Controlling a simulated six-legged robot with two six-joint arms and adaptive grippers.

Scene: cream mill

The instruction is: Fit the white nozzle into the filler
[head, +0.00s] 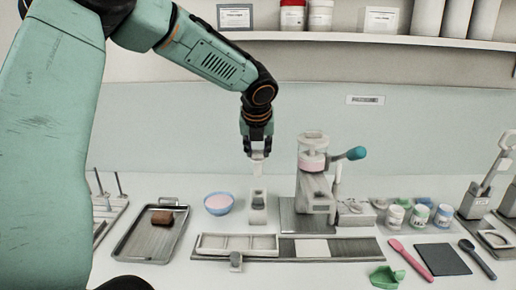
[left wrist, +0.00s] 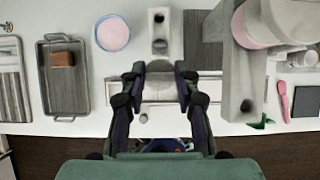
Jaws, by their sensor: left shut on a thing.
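My left gripper (head: 258,150) points down and is shut on the white nozzle (head: 258,166), which hangs below the fingertips. The nozzle is in the air above a small pale stand (head: 258,208) with a dark opening; this stand also shows in the left wrist view (left wrist: 158,22). The filler (head: 314,186), a grey machine with a pink band and a blue-knobbed lever, stands right of the nozzle, apart from it. My right gripper is not in view.
A grey tray (head: 125,246) with a brown block (head: 163,217) and a blue bowl (head: 218,204) stand left. A pale compartment tray (head: 215,251) lies in front. Several jars, a pink spatula (head: 410,258) and a dark mat (head: 443,259) lie right. A shelf (head: 360,39) crosses above.

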